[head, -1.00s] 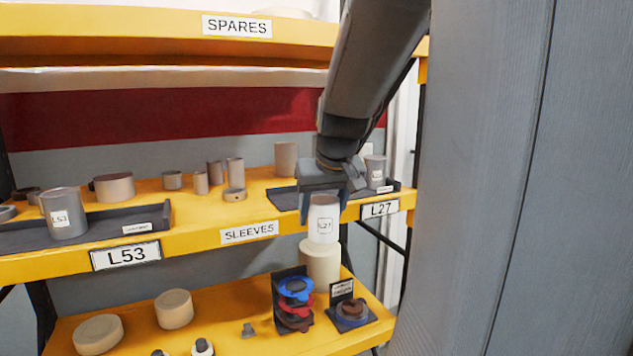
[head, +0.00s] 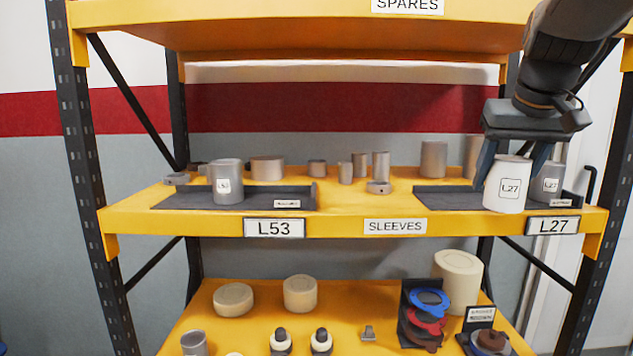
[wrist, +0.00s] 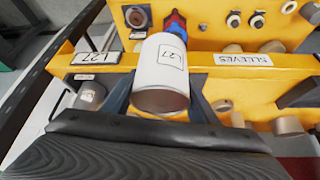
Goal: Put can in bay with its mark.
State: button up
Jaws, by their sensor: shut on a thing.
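A white can (head: 507,184) marked L27 is held upright in my gripper (head: 517,165) in front of the right bay. In the wrist view the same can (wrist: 162,72) sits between the two fingers of my gripper (wrist: 160,95). The L27 bay (head: 440,196) is a dark tray behind the label L27 (head: 552,226) on the middle shelf. A grey can (head: 547,184) with an L27 mark stands in it, right beside the held can. Whether the held can touches the tray or the grey can, I cannot tell.
The L53 bay (head: 255,202) at the left holds a grey can (head: 227,182). Several sleeves stand along the back of the yellow middle shelf (head: 350,213). Rack posts (head: 85,160) flank the shelves. The left part of the L27 tray is clear.

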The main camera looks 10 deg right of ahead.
jog(key=shift+w+d+f+b, duration=0.15)
jog(key=shift+w+b, duration=0.2)
jog(key=shift+b, duration=1.75)
jog(key=b, duration=0.4)
jog(key=shift+w, duration=0.1)
jog(key=shift+w+d+b, duration=0.1)
jog(key=shift+w+b, duration=0.2)
jog(key=shift+b, duration=0.3)
jog(key=w+d, duration=0.2)
jog(key=w, duration=0.2)
jog(key=w+d+p, duration=0.1)
jog(key=w+d, duration=0.1)
jog(key=w, duration=0.2)
jog(key=w+d, duration=0.2)
jog(key=w, duration=0.2)
jog(key=shift+w+r+p, duration=0.25)
jog(key=shift+w+p, duration=0.05)
jog(key=shift+w, duration=0.05)
jog(key=shift+f+p, duration=0.4)
jog(key=shift+f, duration=1.4)
jog(key=shift+f, duration=0.2)
jog(key=o, duration=1.3)
jog(key=shift+r, duration=0.1)
